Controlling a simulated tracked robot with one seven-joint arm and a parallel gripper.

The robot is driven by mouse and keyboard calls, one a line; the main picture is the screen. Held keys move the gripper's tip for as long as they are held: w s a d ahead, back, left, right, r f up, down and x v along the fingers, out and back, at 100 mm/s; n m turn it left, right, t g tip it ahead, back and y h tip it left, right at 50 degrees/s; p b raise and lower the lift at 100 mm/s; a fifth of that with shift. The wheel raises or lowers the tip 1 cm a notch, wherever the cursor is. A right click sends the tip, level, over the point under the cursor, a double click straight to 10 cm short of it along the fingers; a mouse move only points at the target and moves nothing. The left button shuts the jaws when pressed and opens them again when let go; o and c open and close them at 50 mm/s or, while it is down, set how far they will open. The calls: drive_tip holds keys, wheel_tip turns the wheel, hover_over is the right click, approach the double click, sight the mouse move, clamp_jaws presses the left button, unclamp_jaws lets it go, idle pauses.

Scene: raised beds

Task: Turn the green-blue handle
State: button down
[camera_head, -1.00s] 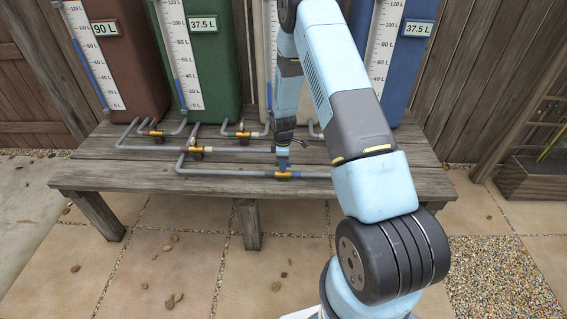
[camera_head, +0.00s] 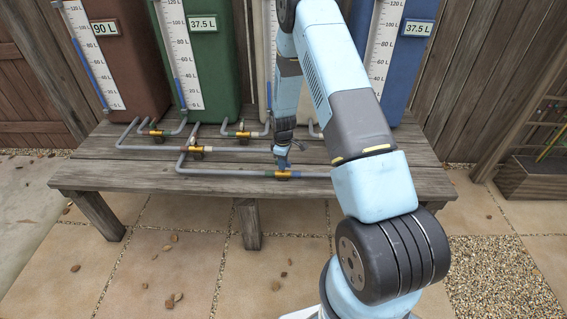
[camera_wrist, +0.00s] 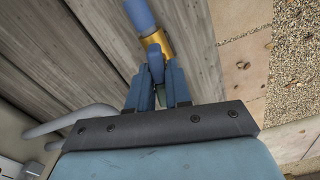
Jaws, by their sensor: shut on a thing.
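The brass valve (camera_head: 284,175) sits on the front pipe on the wooden bench, with a green band on its left and a blue band on its right. Its blue handle (camera_wrist: 156,68) shows in the wrist view between my fingers. My gripper (camera_head: 282,162) is at this valve from above and is shut on the handle. In the wrist view my two blue fingers (camera_wrist: 157,90) flank the handle, and the brass body (camera_wrist: 157,42) and blue band (camera_wrist: 139,14) lie just beyond. A bit of green shows between the fingers. The handle's lower part is hidden.
Other brass valves sit on the pipes: one at the middle left (camera_head: 197,150), one at the back left (camera_head: 156,132) and one at the back centre (camera_head: 243,134). Brown (camera_head: 125,50), green (camera_head: 212,60) and blue (camera_head: 405,50) tanks stand behind. The bench's front left (camera_head: 110,172) is clear.

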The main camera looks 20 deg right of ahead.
drive_tip(key=m, duration=1.1)
drive_tip(key=shift+m, duration=1.8)
drive_tip(key=c, duration=1.1)
unclamp_jaws()
drive_tip(key=shift+r, duration=0.1)
wheel_tip(320, 180, up, 14)
drive_tip(key=shift+f, duration=0.25)
